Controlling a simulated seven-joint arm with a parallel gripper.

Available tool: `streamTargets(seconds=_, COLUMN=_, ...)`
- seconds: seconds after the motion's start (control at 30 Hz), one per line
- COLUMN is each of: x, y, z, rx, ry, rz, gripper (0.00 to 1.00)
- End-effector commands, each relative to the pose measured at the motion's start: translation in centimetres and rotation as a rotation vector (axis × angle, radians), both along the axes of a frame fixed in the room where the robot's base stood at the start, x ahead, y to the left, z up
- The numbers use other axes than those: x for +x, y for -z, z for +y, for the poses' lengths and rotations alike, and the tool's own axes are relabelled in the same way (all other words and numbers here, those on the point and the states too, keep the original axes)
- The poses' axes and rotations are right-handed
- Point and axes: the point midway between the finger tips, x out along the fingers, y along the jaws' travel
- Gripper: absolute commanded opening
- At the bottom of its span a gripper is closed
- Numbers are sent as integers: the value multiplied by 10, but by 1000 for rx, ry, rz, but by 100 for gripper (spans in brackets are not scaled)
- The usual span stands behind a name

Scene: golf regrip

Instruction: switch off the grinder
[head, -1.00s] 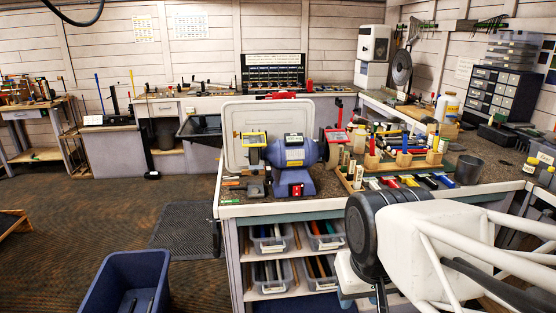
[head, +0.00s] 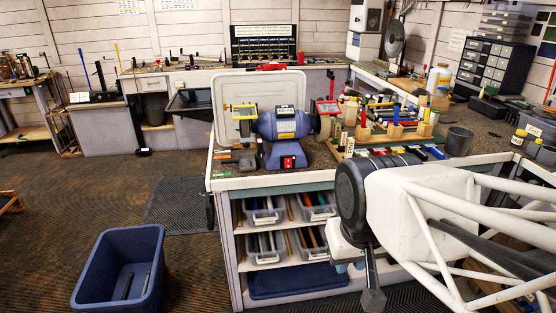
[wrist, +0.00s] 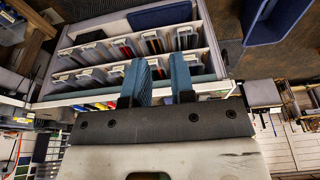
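The blue bench grinder (head: 268,126) stands on the near workbench, with a wheel and yellow-framed shield at its left and a red-framed shield at its right. A red switch (head: 289,162) is on the front of its base; whether it is on or off is too small to tell. My gripper (head: 372,297) hangs low in front of the bench, to the right of and below the grinder, well apart from it. In the wrist view its two blue-padded fingers (wrist: 160,68) are apart with nothing between them. The grinder is not identifiable in the wrist view.
The workbench (head: 235,184) carries a wooden rack of grips (head: 395,132) right of the grinder and a dark cup (head: 459,140). Clear bins (head: 264,215) fill the shelves below. A blue tub (head: 120,265) stands on the floor at left. Floor between tub and bench is clear.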

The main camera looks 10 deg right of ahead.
Motion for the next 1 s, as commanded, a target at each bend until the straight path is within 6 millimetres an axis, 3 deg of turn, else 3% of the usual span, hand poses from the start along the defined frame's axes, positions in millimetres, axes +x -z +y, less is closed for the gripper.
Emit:
streamTargets(seconds=0.03, x=2, y=0, z=0, rx=1, ry=4, rz=-3, gripper=15)
streamTargets(seconds=0.13, x=9, y=1, z=0, rx=5, ry=22, rz=-16, gripper=0)
streamTargets(seconds=0.37, x=49, y=6, z=-2, rx=32, ry=121, rz=-95, gripper=0)
streamTargets(seconds=1.0, x=234, y=42, z=-9, rx=293, ry=578, rz=-492, gripper=0)
